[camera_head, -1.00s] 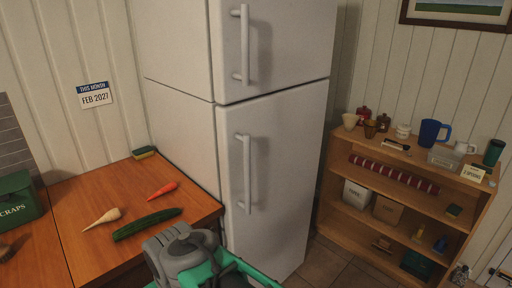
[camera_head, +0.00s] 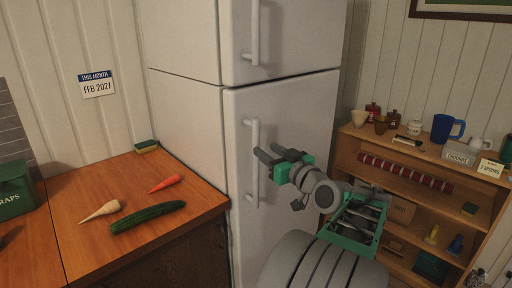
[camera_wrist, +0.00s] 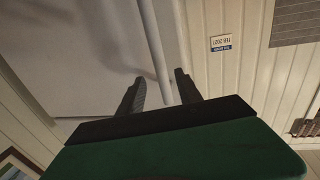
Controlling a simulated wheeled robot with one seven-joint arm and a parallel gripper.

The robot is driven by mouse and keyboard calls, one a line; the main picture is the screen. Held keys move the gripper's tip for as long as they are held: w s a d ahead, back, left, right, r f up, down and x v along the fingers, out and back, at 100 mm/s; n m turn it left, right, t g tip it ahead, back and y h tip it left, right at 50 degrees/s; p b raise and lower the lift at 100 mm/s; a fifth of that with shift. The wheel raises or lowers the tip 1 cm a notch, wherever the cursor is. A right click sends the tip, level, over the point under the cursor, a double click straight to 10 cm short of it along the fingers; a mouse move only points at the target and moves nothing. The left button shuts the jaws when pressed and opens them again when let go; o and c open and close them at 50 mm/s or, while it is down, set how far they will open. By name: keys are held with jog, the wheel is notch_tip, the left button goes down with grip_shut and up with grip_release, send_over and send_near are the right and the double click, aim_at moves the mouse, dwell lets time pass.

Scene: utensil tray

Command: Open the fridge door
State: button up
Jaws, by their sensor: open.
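The white fridge has a tall lower door (camera_head: 290,125) with a vertical bar handle (camera_head: 252,165) near its left edge. The lower door is closed. My gripper (camera_head: 266,151) is in front of this handle at about its upper middle, with its fingers pointing at the door. In the wrist view the fingers (camera_wrist: 158,92) are apart, and the handle bar (camera_wrist: 155,50) runs down between them. I cannot tell whether either finger touches the bar.
A wooden shelf (camera_head: 470,190) with jars and mugs stands at the right. The upper fridge door (camera_head: 300,40) is closed.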

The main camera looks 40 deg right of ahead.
aim_at(258, 144)
jog(key=w, duration=0.4)
jog(key=w+d+p, duration=0.1)
jog(key=w, duration=0.1)
jog(key=shift+w, duration=0.3)
grip_shut()
dwell(1.0)
